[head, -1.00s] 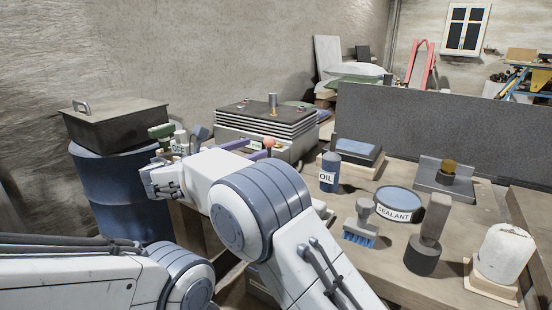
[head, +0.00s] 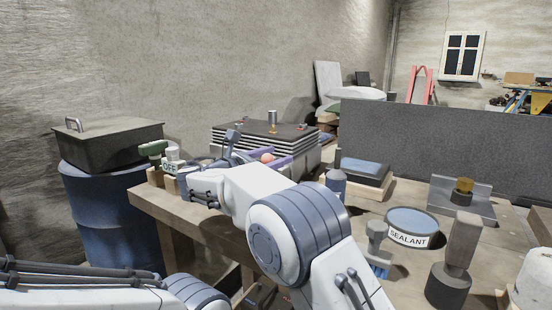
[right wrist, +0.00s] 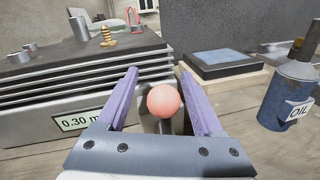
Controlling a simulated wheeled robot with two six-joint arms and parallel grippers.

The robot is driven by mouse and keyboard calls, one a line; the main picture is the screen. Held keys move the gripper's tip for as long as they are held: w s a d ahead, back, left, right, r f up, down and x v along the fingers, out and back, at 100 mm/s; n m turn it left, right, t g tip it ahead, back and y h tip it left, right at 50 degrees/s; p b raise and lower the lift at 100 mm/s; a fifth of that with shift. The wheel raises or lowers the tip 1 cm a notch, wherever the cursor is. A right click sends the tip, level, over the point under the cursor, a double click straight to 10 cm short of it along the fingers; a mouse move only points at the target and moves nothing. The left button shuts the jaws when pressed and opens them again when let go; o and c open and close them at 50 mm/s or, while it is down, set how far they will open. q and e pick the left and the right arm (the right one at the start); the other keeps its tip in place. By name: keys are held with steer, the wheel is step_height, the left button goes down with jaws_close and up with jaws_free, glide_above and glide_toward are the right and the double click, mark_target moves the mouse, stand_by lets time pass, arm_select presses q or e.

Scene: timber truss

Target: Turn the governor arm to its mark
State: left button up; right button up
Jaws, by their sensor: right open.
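A pink ball knob (right wrist: 165,101) on a short grey stem stands in front of a finned grey machine (right wrist: 75,72); I take it for the governor arm's end. My right gripper (right wrist: 158,74) is open, its two purple fingers on either side of the ball, with a gap visible on each side. In the head view the ball (head: 267,157) shows between the purple fingers (head: 285,161), partly hidden by my wrist. The machine (head: 262,140) stands behind it. I cannot make out the mark. My left gripper is out of view.
A blue oil bottle (right wrist: 288,95) and a block with a blue-grey top (right wrist: 222,62) stand right of the gripper. A sealant tin (head: 411,222), a brush (head: 377,240) and a dark cylinder (head: 452,285) stand nearer. A blue drum (head: 105,220) is at left.

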steer(key=shift+d, duration=0.15)
steer(key=shift+d, duration=0.1)
steer(key=c, duration=1)
jaws_close()
